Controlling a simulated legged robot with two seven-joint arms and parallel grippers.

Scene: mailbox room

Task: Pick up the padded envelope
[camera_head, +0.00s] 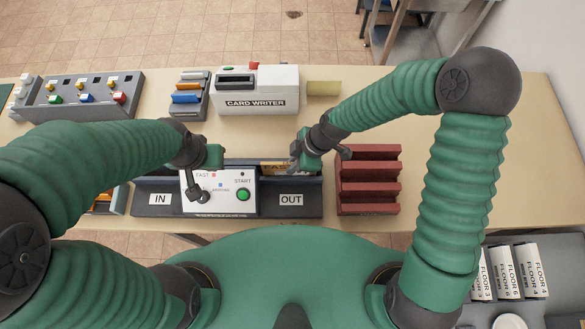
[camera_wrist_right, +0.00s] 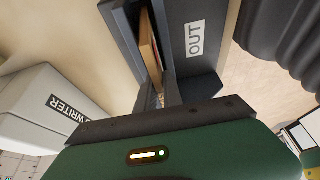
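A tan, flat item (camera_head: 275,168), which may be the padded envelope, stands in the slot behind the OUT label of the dark machine (camera_head: 312,200). Only its upper edge shows in the head view. In the right wrist view, a brown-orange edge (camera_wrist_right: 150,55) stands in the dark slot beside the OUT label. My right gripper (camera_head: 296,160) is at the right end of that slot, close to the item; I cannot tell whether it touches it. Its fingers are mostly hidden. My left gripper (camera_head: 197,192) is over the machine's white control panel (camera_head: 225,205), with its fingers unclear.
A red rack (camera_head: 368,185) stands just right of the machine. The card writer (camera_head: 257,90) and a small rack with coloured items (camera_head: 188,97) stand behind. A switch box (camera_head: 80,97) is at the back left. The table (camera_head: 420,160) is clear at right.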

